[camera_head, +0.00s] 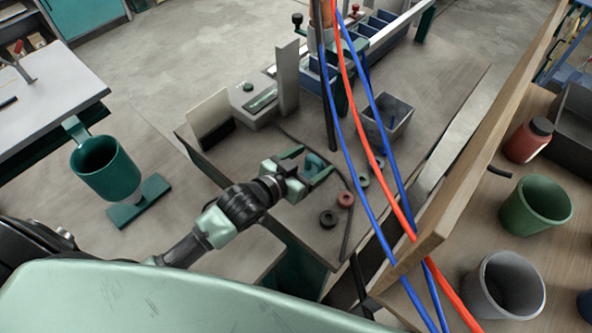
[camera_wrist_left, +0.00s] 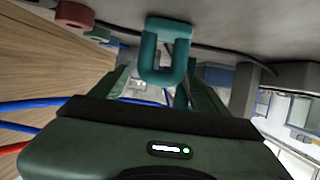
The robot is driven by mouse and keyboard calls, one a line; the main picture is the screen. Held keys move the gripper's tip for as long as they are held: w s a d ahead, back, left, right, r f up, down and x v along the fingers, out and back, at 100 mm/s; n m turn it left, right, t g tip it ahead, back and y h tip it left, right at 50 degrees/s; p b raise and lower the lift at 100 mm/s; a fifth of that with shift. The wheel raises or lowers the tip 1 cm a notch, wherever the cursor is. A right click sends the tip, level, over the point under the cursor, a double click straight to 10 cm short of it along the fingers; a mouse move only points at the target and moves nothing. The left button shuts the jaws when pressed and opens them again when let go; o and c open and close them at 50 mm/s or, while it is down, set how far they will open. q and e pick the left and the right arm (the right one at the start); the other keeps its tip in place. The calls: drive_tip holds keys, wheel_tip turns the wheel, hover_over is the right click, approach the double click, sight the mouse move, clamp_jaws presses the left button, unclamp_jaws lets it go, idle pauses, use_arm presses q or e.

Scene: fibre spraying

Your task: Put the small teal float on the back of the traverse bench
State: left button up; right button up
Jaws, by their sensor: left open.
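The small teal float (camera_head: 314,161) is at my left gripper on a grey-brown bench top (camera_head: 440,90), which I take to be the traverse bench. My left gripper (camera_head: 316,167) is open, with its green fingers on either side of the float. In the left wrist view the float (camera_wrist_left: 165,65) is a U-shaped teal piece ahead of and between the fingers (camera_wrist_left: 166,95). I cannot tell whether the fingers touch it. My right gripper is not in view.
Black and red rings (camera_head: 345,199) lie near the float. Blue and orange hoses (camera_head: 370,150) hang across the right side. A grey bin (camera_head: 390,118) and upright plates (camera_head: 288,75) stand farther back. A wooden board (camera_head: 470,150) borders the right.

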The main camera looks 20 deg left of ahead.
use_arm(q)
drive_tip(key=v, duration=0.8)
drive_tip(key=shift+b, duration=0.45)
